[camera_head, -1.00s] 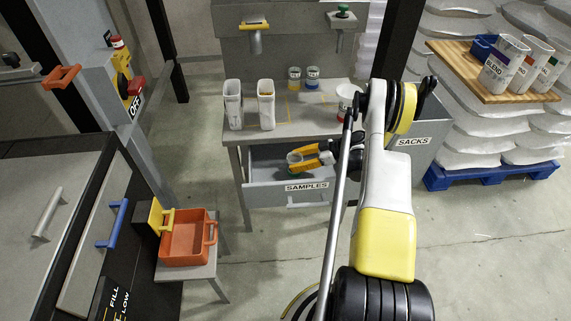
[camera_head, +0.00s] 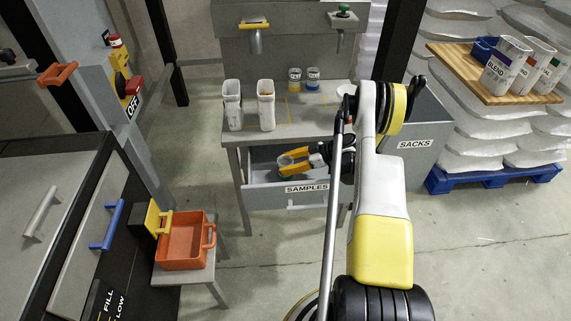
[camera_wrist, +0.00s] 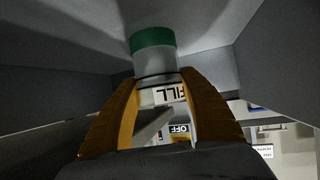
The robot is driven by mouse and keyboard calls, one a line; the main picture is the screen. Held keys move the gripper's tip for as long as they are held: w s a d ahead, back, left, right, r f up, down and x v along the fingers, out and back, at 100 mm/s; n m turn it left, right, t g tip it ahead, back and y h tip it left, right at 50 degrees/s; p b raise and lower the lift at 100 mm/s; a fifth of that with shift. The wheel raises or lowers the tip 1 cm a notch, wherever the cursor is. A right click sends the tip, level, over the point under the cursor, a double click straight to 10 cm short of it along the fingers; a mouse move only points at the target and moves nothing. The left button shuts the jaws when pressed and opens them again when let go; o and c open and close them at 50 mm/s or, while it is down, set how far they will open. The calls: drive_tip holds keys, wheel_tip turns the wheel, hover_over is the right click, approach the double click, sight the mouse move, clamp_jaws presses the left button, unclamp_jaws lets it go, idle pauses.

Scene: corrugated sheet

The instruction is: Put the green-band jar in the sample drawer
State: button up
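The green-band jar (camera_wrist: 154,55) is pale with a wide green band. In the wrist view it is just past my fingertips, inside the sample drawer. In the head view it is mostly hidden by my gripper. The sample drawer (camera_head: 262,198), labelled SAMPLES, is pulled open under the grey bench. My gripper (camera_head: 284,163) is over the drawer with its yellow fingers spread. In the wrist view the fingers (camera_wrist: 160,82) stand apart, with the jar beyond their tips. Whether a fingertip still touches the jar is not clear.
Two white containers (camera_head: 266,105) and two small banded jars (camera_head: 312,78) stand on the bench (camera_head: 300,130). The SACKS bin (camera_head: 410,144) is on the right. An orange tray (camera_head: 184,245) sits on a stool at the lower left. The drawer walls are close around my gripper.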

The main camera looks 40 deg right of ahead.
drive_tip(key=o, duration=0.4)
drive_tip(key=shift+r, duration=0.1)
